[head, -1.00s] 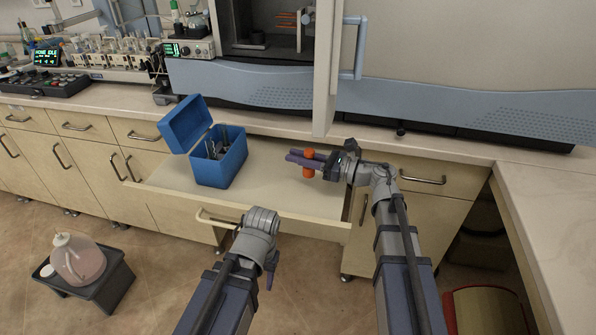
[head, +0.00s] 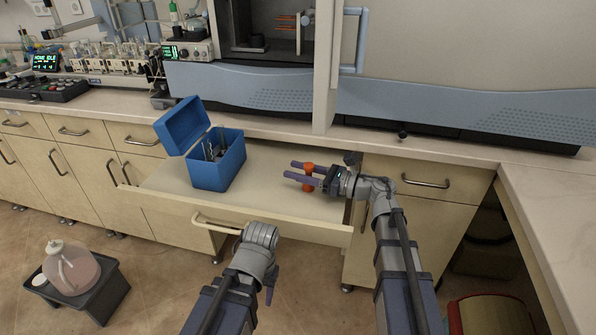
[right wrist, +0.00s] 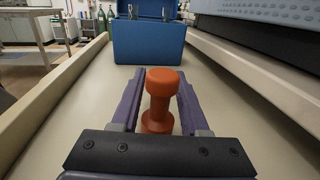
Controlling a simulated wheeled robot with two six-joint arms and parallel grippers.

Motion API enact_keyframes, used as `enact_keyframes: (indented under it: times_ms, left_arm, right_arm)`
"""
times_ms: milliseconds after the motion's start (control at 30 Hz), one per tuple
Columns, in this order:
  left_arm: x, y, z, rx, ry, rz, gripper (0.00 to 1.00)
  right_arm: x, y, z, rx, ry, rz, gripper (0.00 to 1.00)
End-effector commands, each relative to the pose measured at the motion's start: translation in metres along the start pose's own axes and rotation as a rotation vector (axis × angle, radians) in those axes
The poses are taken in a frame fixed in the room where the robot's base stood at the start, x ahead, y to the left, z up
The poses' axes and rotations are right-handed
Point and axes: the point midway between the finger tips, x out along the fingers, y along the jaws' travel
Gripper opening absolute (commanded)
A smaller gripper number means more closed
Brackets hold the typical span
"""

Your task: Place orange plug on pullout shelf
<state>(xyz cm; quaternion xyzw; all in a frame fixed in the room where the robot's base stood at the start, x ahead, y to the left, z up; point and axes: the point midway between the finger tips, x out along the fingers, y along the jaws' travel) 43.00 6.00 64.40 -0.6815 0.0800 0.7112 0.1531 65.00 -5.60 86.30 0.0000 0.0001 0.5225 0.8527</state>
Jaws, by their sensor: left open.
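The orange plug (head: 308,178), dumbbell-shaped, stands upright on the pullout shelf (head: 270,185), near its right end. It also shows in the right wrist view (right wrist: 160,95). My right gripper (head: 303,173) is around the plug, with its two purple fingers spread, one on each side. In the right wrist view there are gaps beside the plug's narrow waist. My left gripper (head: 268,294) is in front of the shelf and below its front edge, mostly hidden behind its own wrist; only a purple finger shows, and nothing is seen in it.
A blue open-lidded box (head: 217,168) holding tools stands on the shelf to the left of the plug. The shelf's handle (head: 215,226) is close to my left wrist. The counter and a tall instrument rise behind. A jug on a stool stands on the floor at left.

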Motion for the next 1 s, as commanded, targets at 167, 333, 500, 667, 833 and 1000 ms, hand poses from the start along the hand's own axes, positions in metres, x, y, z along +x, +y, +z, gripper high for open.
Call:
enact_keyframes:
  times_ms: [167,333,500,667,833,1000]
  left_arm:
    - [0.000,0.000,0.000,0.000,0.000,0.000,0.50]
    - [-0.003,0.000,0.000,0.000,0.000,0.000,0.50]
    - [-0.003,0.000,0.000,0.000,0.000,0.000,0.50]
    - [-0.003,0.000,0.000,0.000,0.000,0.000,0.50]
    - [-0.003,0.000,0.000,0.000,0.000,0.000,0.50]
    - [-0.003,0.000,0.000,0.000,0.000,0.000,0.50]
  right_arm:
    - [0.000,0.000,0.000,0.000,0.000,0.000,0.51]
    - [0.000,0.000,0.004,0.000,0.000,0.000,0.51]
    - [-0.022,0.000,0.003,0.000,0.000,-0.004,0.51]
    - [-0.057,0.000,0.003,0.000,0.000,-0.005,0.51]
    - [-0.089,0.000,0.003,0.000,0.000,-0.003,0.51]
    - [-0.110,0.000,0.003,0.000,0.000,-0.003,0.51]
